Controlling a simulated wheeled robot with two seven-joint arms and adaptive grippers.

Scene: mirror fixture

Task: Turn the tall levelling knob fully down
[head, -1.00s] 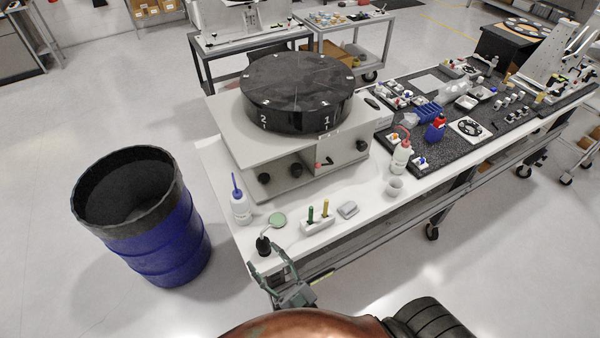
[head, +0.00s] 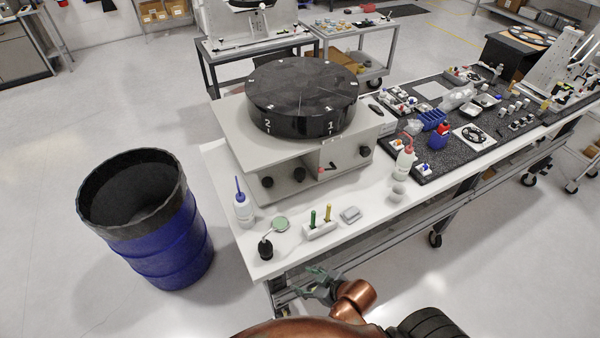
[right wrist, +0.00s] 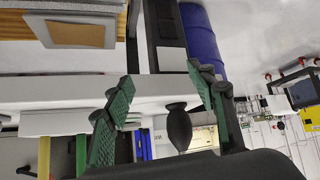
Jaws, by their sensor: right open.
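The mirror fixture (head: 231,136) is a pale grey box on the table, with a round black disc (head: 303,97) on top. Black knobs show low on its near side: a left one (head: 267,182), a middle one (head: 299,174) and a right one (head: 365,151). I cannot tell which is the tall one. My right gripper (head: 320,284) is beyond the table's near edge, well apart from the fixture and its knobs. In the right wrist view its green-padded fingers (right wrist: 160,80) are spread and hold nothing. My left gripper is not in view.
A black bulb (head: 265,250), a blue-capped bottle (head: 243,209), a pen block (head: 320,231) and a small grey box (head: 351,214) stand between the table's near edge and the fixture. A blue drum (head: 160,250) stands left of the table.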

